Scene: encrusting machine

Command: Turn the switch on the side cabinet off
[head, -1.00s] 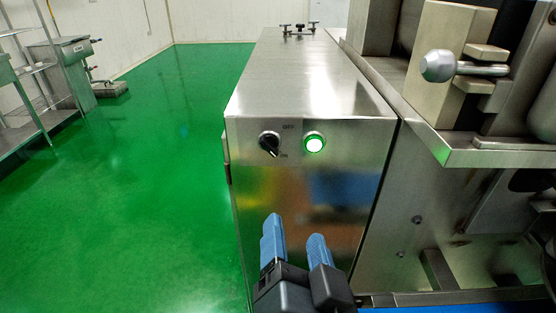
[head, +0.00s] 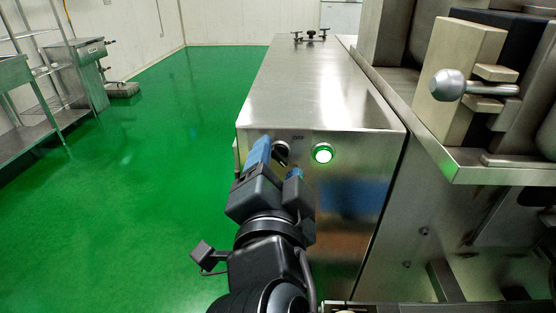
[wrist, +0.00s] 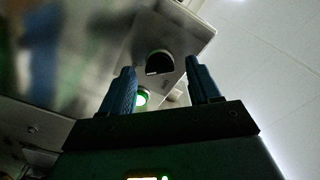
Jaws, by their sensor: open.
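The side cabinet (head: 345,225) is a long stainless steel box. Its black rotary switch (head: 281,152) is on the front face, partly hidden behind my gripper in the head view. In the wrist view the switch (wrist: 159,62) shows beyond and between the two blue fingers.
A machine with a metal ball-ended handle (head: 448,85) stands close on the right. A steel shelf rack (head: 45,100) is at the far left. The green floor (head: 150,150) left of the cabinet is clear.

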